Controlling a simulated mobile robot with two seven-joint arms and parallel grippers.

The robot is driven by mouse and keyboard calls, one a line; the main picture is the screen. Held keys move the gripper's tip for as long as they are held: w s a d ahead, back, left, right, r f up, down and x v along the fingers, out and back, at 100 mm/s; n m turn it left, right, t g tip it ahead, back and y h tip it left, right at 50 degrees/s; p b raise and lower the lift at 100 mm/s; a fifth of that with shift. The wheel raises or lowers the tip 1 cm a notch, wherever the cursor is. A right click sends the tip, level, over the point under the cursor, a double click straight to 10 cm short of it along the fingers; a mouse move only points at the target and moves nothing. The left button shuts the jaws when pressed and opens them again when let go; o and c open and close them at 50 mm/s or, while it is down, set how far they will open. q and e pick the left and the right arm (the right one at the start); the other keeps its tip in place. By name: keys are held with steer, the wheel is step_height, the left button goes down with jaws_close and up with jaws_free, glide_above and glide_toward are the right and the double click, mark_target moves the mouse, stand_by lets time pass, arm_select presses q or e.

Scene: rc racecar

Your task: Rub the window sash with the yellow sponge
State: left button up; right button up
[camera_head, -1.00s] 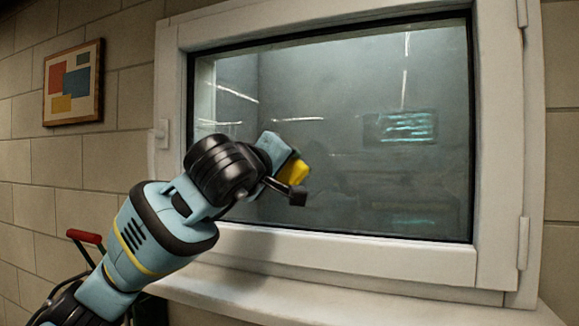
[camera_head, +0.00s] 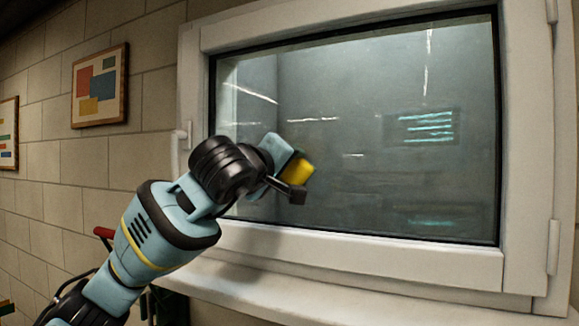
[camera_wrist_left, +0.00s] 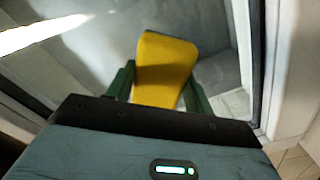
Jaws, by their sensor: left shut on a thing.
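The yellow sponge (camera_head: 298,168) is held in my left gripper (camera_head: 297,178), in front of the lower left part of the window glass. In the left wrist view the sponge (camera_wrist_left: 165,68) sits between the two fingers of the left gripper (camera_wrist_left: 160,85), which are shut on it. The window sash (camera_head: 390,258) is a white frame with a black inner seal around dark, reflective glass (camera_head: 370,90). I cannot tell whether the sponge touches the glass. My right gripper is not in view.
A white sill (camera_head: 250,285) runs below the window. A handle (camera_head: 178,150) is on the left frame side, hinges (camera_head: 553,247) on the right. A framed picture (camera_head: 100,85) hangs on the block wall. A red-handled object (camera_head: 104,232) stands behind my arm.

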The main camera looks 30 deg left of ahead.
arm_select(q)
steer(key=shift+s+a, duration=0.2)
steer(key=shift+a, duration=1.3)
steer(key=shift+a, duration=0.1)
steer(key=shift+s+a, duration=0.1)
steer(key=shift+a, duration=1.4)
steer(key=a, duration=0.3)
steer(key=shift+s+a, duration=0.1)
steer(key=shift+s, duration=0.1)
step_height(320, 180, up, 2)
steer(key=shift+r, duration=0.25)
